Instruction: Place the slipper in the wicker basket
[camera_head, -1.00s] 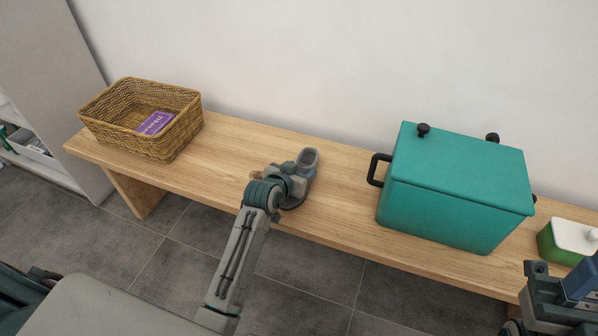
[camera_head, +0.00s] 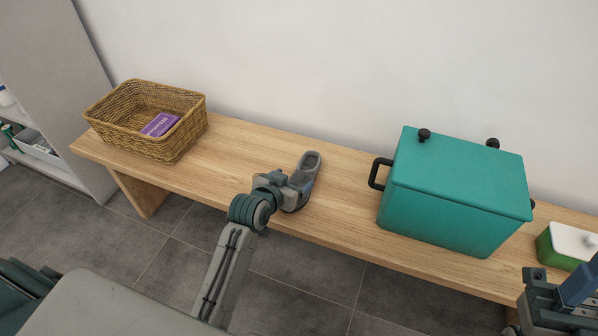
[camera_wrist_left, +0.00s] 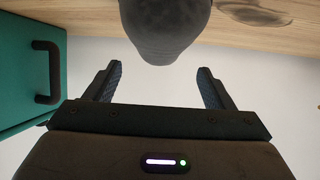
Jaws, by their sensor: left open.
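The grey slipper (camera_head: 310,164) lies on the wooden bench, left of the teal box, its opening toward the wall. My left gripper (camera_head: 288,188) is at its near left side and hides part of it. In the left wrist view the open, empty jaws (camera_wrist_left: 159,72) point at the dark rounded end of the slipper (camera_wrist_left: 165,30), which is just beyond the fingertips. The wicker basket (camera_head: 133,140) stands at the bench's left end with a purple box (camera_head: 160,124) inside. Part of my right arm with its gripper (camera_head: 560,297) shows at the lower right; its jaws are unclear.
A teal lidded box (camera_head: 455,195) with black handles stands right of the slipper. A green and white container (camera_head: 568,245) is at the far right. The bench (camera_head: 232,150) is clear between basket and slipper. A grey shelf cabinet (camera_head: 50,60) stands at the left.

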